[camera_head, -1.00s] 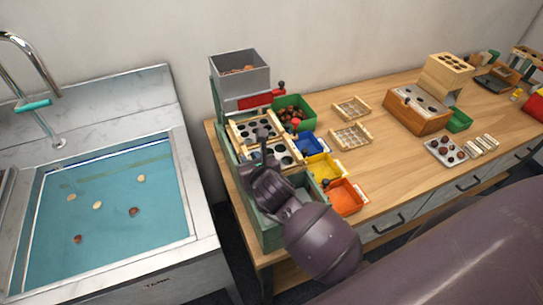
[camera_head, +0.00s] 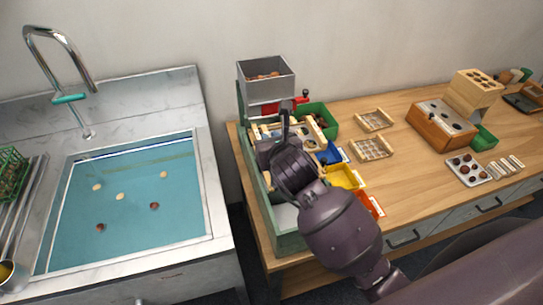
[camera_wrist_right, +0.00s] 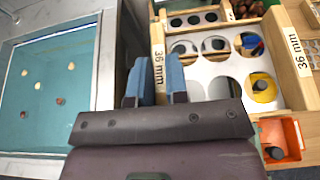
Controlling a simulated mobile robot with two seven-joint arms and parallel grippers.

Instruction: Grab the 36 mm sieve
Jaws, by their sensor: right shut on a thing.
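The 36 mm sieve (camera_wrist_right: 205,68) is a white plate with large round holes in a wooden frame, marked "36 mm" on two sides. It shows in the right wrist view. My right gripper (camera_wrist_right: 154,88) is shut on the frame's left wall, with one blue fingertip on each side of it. In the head view my right gripper (camera_head: 285,128) is over the green sorting stand (camera_head: 291,240) and hides most of the sieve. My left gripper is not in view.
A grey hopper (camera_head: 266,95) with chestnuts tops the stand. Green (camera_head: 320,110), yellow (camera_head: 345,178) and orange (camera_head: 367,205) bins sit along its right side. Another sieve with smaller holes (camera_wrist_right: 193,18) lies beyond. A water-filled sink (camera_head: 130,225) is at left.

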